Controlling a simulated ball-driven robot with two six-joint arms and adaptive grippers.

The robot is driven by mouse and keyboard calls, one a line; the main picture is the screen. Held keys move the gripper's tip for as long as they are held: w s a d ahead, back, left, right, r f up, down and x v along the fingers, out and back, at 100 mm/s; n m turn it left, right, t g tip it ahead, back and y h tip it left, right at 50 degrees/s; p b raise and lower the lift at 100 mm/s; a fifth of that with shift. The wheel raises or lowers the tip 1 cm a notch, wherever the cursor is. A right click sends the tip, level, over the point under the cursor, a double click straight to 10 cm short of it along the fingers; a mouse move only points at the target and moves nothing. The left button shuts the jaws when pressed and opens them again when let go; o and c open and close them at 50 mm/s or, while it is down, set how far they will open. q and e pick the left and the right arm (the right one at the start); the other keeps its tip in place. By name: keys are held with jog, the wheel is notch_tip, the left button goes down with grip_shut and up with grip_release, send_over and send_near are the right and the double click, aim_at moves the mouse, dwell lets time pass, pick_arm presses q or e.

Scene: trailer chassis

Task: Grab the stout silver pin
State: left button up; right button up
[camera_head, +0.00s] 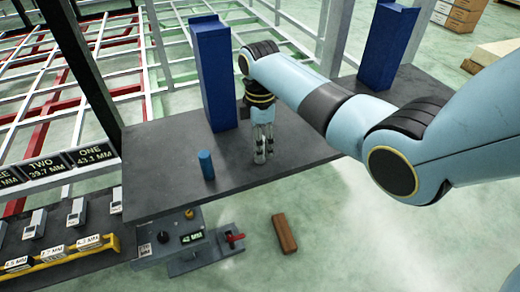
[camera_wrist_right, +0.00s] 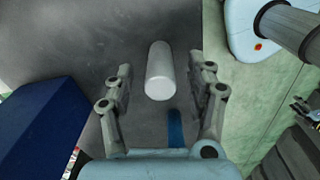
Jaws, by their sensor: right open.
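The stout silver pin (camera_wrist_right: 160,70) shows in the right wrist view as a short, pale cylinder over the dark grey tabletop. It lies between the two spread fingers of my right gripper (camera_wrist_right: 160,82), with a visible gap on each side. In the head view my right gripper (camera_head: 262,156) points down at the dark table (camera_head: 170,150), in front of a tall blue block. I cannot make out the silver pin there; the gripper seems to hide it. A blue pin (camera_head: 206,165) stands upright to the left of the gripper. My left gripper is not in view.
A brown bar (camera_head: 284,233) lies on the floor. The table's left end is clear.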

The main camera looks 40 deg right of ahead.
jog(key=shift+f, duration=0.6)
grip_shut()
jog(key=shift+r, duration=0.1)
